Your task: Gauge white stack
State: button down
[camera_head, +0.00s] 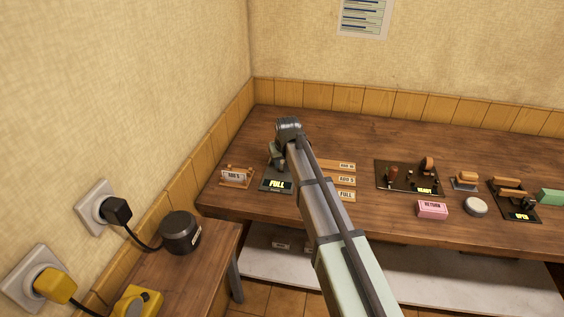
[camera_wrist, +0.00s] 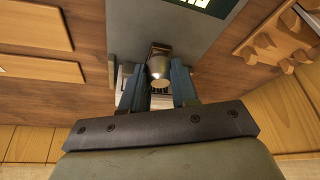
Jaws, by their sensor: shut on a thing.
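My gripper (camera_wrist: 158,78) is shut on a small metallic rounded piece (camera_wrist: 160,64) with a pale round end, held between its two blue-grey fingers in the wrist view. The piece is over a dark grey plate (camera_wrist: 213,45) with a lit display at the top edge. In the head view this plate (camera_head: 265,189) sits at the bench's left part, and its display (camera_head: 277,184) reads FULL. My arm covers much of this station there, so the fingertips are hidden. A pale ribbed thing (camera_wrist: 188,92) shows partly behind the fingers; I cannot tell if it is the white stack.
A small labelled wooden rack (camera_head: 237,177) stands left of the plate. Boards labelled ADD 10 (camera_head: 346,166), ADD 5 (camera_head: 346,181) and FULL (camera_head: 345,196) lie to its right. Farther right are a black station (camera_head: 405,180), a pink RETURN block (camera_head: 432,209) and a round grey tin (camera_head: 475,207).

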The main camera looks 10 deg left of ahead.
jog(key=shift+s, duration=1.2)
jog(key=c, duration=0.9)
grip_release()
jog(key=shift+o, duration=0.2)
jog(key=v, duration=1.3)
jog(key=shift+r, duration=0.4)
jog(key=shift+d, duration=0.1)
